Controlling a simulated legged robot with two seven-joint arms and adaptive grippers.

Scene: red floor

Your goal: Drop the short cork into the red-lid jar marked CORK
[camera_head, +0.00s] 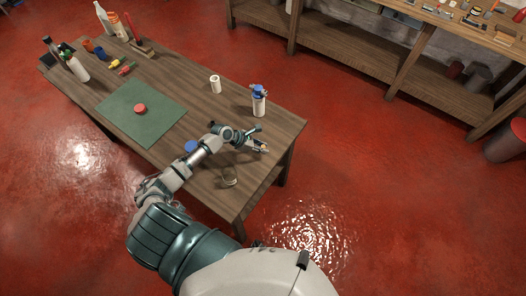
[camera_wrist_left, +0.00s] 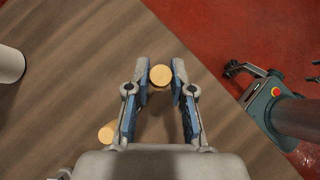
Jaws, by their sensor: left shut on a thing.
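My left gripper (camera_head: 262,147) is over the near right part of the table. In the left wrist view its fingertips (camera_wrist_left: 160,78) are closed around a round, tan cork (camera_wrist_left: 161,75). A second tan cork (camera_wrist_left: 106,134) shows beside the left finger, apart from the gripper. A clear glass jar (camera_head: 229,181) stands near the table's front edge, left of and nearer than the gripper. A red round lid (camera_head: 140,108) shows on the green mat; whether a jar is under it I cannot tell. No CORK marking is readable. My right gripper is not in view.
A blue round lid (camera_head: 191,147) is left of my forearm. A white bottle with a blue top (camera_head: 258,103) and a white cylinder (camera_head: 215,85) stand beyond the gripper. Bottles and small items crowd the far left. The green mat (camera_head: 165,115) is mostly bare.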

